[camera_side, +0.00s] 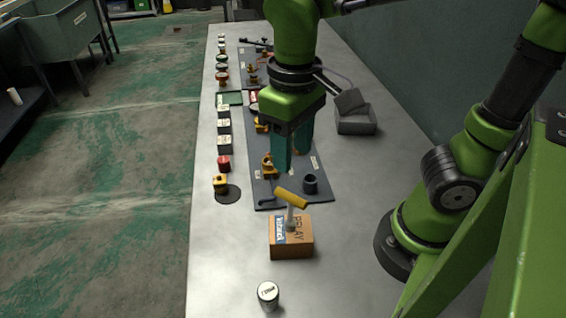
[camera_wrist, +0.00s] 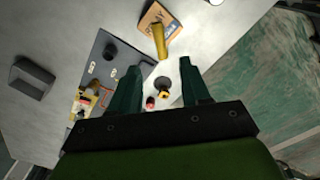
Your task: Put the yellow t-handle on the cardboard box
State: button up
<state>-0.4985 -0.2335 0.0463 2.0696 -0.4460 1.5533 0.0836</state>
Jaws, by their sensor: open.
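The yellow t-handle (camera_side: 291,198) stands upright on top of the cardboard box (camera_side: 291,241), its grey stem down on the box and its yellow bar uppermost. In the wrist view the yellow t-handle (camera_wrist: 159,41) shows beyond the fingertips, over the cardboard box (camera_wrist: 152,17) at the top edge. My gripper (camera_side: 290,160) is open and empty, with teal fingers pointing down. It is apart from the handle, above and behind it in the side view. The wrist view shows the gap between the fingers of my gripper (camera_wrist: 160,70) clear.
A dark mat (camera_side: 286,192) with brass fittings and a dark cup (camera_side: 311,184) lies behind the box. A yellow-and-black button (camera_side: 220,184) and a red jar (camera_side: 224,163) stand along the left edge. A white-topped can (camera_side: 268,295) stands in front. The table right of the box is clear.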

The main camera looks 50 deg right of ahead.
jog(key=w+d+m+t+y, duration=0.1)
jog(key=d+m+t+y, duration=0.1)
jog(key=d+m+t, duration=0.2)
jog(key=d+t, duration=0.3)
jog(key=d, duration=0.3)
jog(key=shift+w+d+r, duration=0.15)
jog(key=shift+d+r, duration=0.15)
